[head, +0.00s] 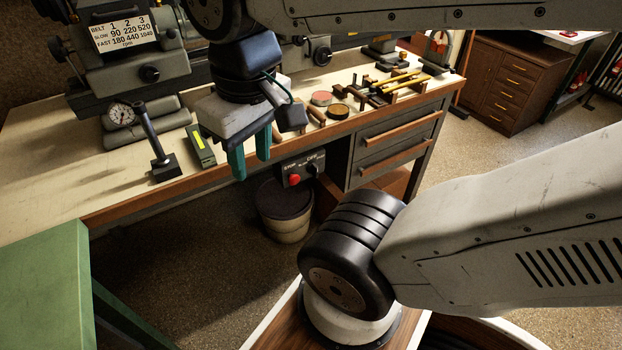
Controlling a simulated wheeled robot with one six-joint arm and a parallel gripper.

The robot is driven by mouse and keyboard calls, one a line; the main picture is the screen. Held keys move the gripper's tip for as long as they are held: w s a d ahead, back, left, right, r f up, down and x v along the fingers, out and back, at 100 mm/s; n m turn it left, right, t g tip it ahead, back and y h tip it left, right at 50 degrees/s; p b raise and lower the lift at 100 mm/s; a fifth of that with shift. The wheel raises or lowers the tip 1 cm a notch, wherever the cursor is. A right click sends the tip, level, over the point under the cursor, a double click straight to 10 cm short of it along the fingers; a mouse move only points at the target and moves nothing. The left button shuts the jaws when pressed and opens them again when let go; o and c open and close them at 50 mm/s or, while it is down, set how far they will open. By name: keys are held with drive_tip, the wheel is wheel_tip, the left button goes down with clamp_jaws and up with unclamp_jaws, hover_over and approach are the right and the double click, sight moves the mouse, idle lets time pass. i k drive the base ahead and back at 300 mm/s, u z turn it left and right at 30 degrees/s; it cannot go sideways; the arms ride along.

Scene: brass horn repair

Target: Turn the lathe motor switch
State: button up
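A grey switch box (301,165) is mounted under the front edge of the workbench, right of the picture's middle-left. It carries a red button (294,180) and a dark knob (313,169); its lettering is too small to read fully. The lathe (140,72) stands on the bench at the upper left with a belt speed plate (125,32). My gripper (249,160) points down in front of the bench edge, left of the switch box and apart from it in the picture. Its two teal fingers are spread with nothing between them.
The wooden workbench (40,170) holds a dial gauge (121,116), a black stand (163,165), a yellow-labelled box (200,146), tins and several tools. A bucket (285,212) stands beneath the switch box, beside drawers (395,150). A green surface (45,270) is at lower left.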

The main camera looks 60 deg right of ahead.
sight(313, 169)
drive_tip(key=u, duration=0.15)
drive_tip(key=k, duration=1)
drive_tip(key=z, duration=0.4)
